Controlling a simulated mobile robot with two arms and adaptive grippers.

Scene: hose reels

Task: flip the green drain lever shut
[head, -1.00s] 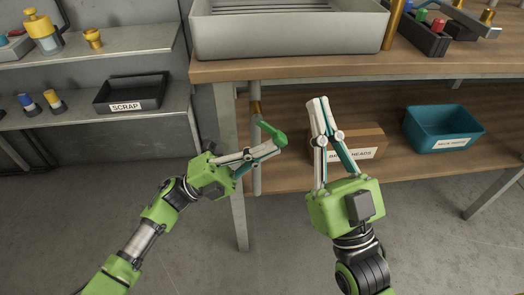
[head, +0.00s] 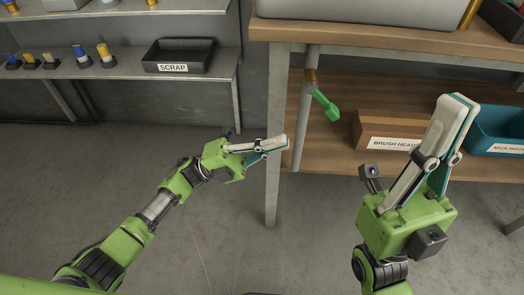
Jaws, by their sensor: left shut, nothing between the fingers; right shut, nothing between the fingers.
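The green drain lever (head: 324,104) is on a brass valve (head: 311,76) on the grey drain pipe (head: 302,125) under the bench. It slants down and to the right, away from the pipe's line. My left gripper (head: 285,145) is shut and empty, below and left of the lever, in front of the bench leg and apart from the lever in the picture. My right gripper (head: 462,102) is shut and empty, pointing up, well right of the lever and in front of the lower shelf.
A cardboard box marked brush heads (head: 385,125) and a teal bin (head: 492,128) sit on the lower shelf. The bench leg (head: 273,190) stands just left of the pipe. A black scrap bin (head: 178,53) is on the left shelf. Floor at lower left is open.

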